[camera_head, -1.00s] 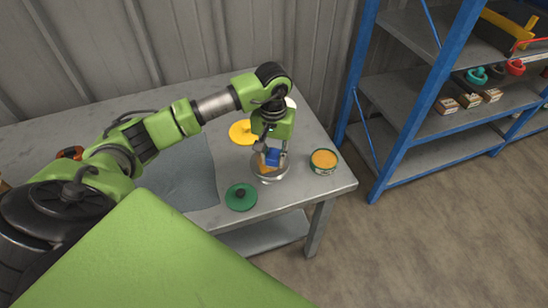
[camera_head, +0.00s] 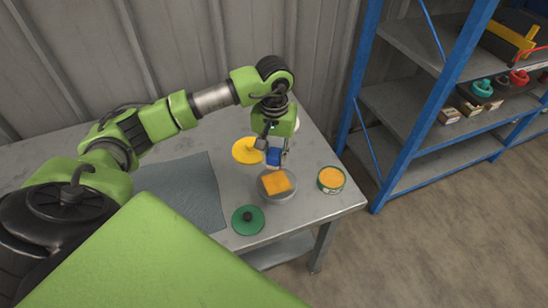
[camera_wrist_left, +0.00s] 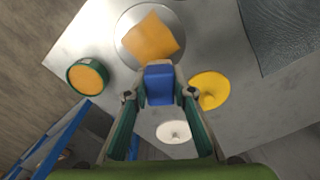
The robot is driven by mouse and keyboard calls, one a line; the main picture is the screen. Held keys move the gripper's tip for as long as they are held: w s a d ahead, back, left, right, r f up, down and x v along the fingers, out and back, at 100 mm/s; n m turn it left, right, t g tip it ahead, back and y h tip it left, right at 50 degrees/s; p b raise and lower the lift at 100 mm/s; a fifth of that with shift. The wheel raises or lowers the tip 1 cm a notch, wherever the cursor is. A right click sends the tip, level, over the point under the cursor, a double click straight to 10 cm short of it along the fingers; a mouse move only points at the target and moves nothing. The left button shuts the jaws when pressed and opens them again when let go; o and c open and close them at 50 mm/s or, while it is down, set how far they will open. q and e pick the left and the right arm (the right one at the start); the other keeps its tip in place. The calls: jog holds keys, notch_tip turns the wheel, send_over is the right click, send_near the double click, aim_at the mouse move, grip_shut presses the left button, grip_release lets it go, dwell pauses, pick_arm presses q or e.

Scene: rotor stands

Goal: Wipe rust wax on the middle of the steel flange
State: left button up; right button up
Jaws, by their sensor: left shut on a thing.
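The steel flange (camera_head: 288,196) is a round grey disc near the table's front right corner. An orange square patch (camera_head: 277,182) covers its middle; I cannot tell whether it is a wax film or a pad. The flange also shows at the top of the left wrist view (camera_wrist_left: 127,53). My left gripper (camera_head: 273,153) points down and is shut on a blue block (camera_wrist_left: 159,84). The block is just behind the orange patch in the head view and seems raised above the flange. An open tin of orange wax (camera_head: 331,179) stands right of the flange. My right gripper is not in view.
A green lid (camera_head: 248,219) lies left of the flange. A yellow disc (camera_head: 246,151) and a white disc (camera_wrist_left: 173,132) lie behind it. A dark mat (camera_head: 185,185) covers the table's left middle. A blue-framed shelf (camera_head: 440,90) stands at the right.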

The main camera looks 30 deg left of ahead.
pick_arm(q)
jog(key=shift+a+r+p, duration=0.1)
jog(key=shift+r+p, duration=0.3)
jog(key=shift+r, duration=0.5)
jog(key=shift+r+p, duration=0.5)
jog(key=shift+r, duration=0.6)
jog(key=shift+w, duration=0.1)
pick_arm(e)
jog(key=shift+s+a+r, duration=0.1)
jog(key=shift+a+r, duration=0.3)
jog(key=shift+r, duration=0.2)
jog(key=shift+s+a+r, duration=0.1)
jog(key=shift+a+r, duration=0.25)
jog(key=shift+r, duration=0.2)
